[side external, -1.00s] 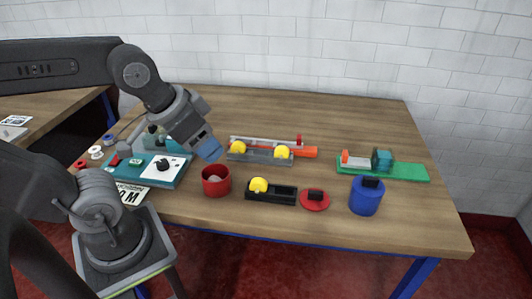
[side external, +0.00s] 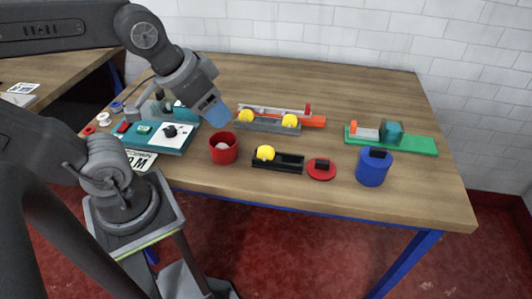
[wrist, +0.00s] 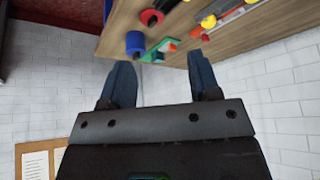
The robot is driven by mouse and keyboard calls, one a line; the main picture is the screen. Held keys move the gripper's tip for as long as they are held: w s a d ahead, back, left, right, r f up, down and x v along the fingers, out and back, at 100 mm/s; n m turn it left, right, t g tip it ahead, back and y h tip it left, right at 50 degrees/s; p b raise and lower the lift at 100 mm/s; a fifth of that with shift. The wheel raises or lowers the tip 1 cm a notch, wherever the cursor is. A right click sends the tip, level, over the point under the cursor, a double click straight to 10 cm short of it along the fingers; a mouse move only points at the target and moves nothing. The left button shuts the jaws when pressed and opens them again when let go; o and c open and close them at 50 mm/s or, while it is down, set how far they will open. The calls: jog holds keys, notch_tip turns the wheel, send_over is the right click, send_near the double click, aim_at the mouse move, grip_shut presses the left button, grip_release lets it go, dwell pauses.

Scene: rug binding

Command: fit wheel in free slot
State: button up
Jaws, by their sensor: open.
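A yellow wheel (side external: 265,153) sits in the left end of a black tray (side external: 291,164); the tray's right part looks empty. Two more yellow wheels, one on the left (side external: 246,116) and one on the right (side external: 290,120), sit in a grey holder (side external: 268,126) behind it. I cannot tell which place is the free slot. My gripper (wrist: 161,78) is open with nothing between its two blue fingers in the wrist view. In the side view its fingertips (side external: 217,116) hang above the table, left of the grey holder and behind the red cup.
A red cup (side external: 223,157) stands left of the black tray. Right of the tray are a red disc (side external: 321,174) with a black block, a blue cylinder (side external: 372,172) and a green board (side external: 416,147). A teal panel (side external: 176,145) is at left.

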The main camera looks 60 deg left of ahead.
dwell(0.4)
jog(key=m+g+y, duration=0.3)
jog(key=m+g, duration=0.6)
send_over(267, 148)
jog(key=w+d, duration=0.1)
jog(key=d, duration=0.1)
jog(key=f, duration=1.7)
jog(key=shift+w+a, duration=0.1)
jog(key=shift+a, duration=0.15)
jog(key=shift+w+x, duration=0.15)
jog(key=shift+x, duration=1.35)
jog(key=shift+w+x, duration=0.15)
jog(key=shift+x, duration=1.4)
jog(key=shift+d, duration=0.1)
jog(key=c, duration=0.6)
